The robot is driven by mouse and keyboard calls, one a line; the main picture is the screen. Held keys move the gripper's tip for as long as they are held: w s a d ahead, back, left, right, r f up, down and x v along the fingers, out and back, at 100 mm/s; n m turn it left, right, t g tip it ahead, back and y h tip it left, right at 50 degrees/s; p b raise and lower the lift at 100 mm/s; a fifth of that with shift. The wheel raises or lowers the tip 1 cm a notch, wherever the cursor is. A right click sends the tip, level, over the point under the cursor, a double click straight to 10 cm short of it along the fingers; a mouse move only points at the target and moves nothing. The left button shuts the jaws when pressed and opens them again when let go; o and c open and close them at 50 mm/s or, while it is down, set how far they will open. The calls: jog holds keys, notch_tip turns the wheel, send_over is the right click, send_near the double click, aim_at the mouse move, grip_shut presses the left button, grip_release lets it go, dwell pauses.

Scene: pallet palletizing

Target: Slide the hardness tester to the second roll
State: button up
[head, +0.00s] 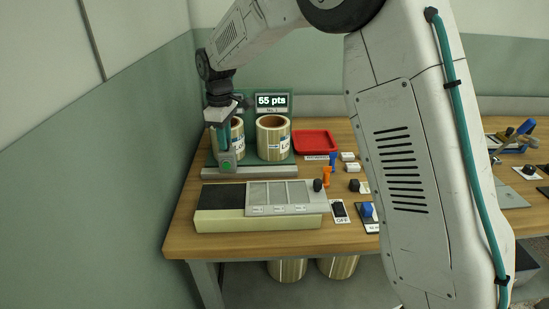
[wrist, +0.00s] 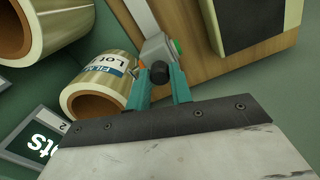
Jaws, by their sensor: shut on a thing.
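Two tan film rolls stand on a green-backed stand: the right roll (head: 273,140) and the left roll (head: 238,138), partly hidden behind my gripper. In the wrist view, the nearer roll (wrist: 112,78) has a film label, and the other roll (wrist: 70,22) is at upper left. The hardness tester (head: 227,161), grey with a green spot, is at the left roll's front. My gripper (head: 222,133) is shut on its black knob (wrist: 160,72), between the teal fingers (wrist: 160,88). The tester's lower end is not clear.
A display (head: 272,103) behind the right roll reads 55 pts, No. 1. The display (wrist: 40,138) by the nearer roll shows a 2. A cream box (head: 260,215) lies in front; a red tray (head: 316,141) and switches (head: 340,211) stand right. A green wall is left.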

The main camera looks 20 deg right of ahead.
jog(key=shift+w+a+r, duration=0.1)
jog(key=shift+w+a, duration=0.15)
jog(key=shift+a, duration=0.1)
dwell(0.3)
jog(key=o, duration=1)
notch_tip(320, 180, up, 8)
jog(key=shift+f, duration=0.15)
jog(key=shift+s+m, duration=0.1)
jog(key=shift+m, duration=0.2)
jog(key=s+d+m, duration=0.3)
jog(key=s+d, duration=0.2)
jog(key=s, duration=0.9)
jog(key=s+d+m+t, duration=0.1)
jog(key=s+d+m, duration=0.3)
jog(key=s, duration=0.9)
jog(key=s+d+m, duration=0.4)
jog(key=s+d, duration=0.4)
jog(key=s, duration=0.6)
jog(key=shift+s, duration=0.3)
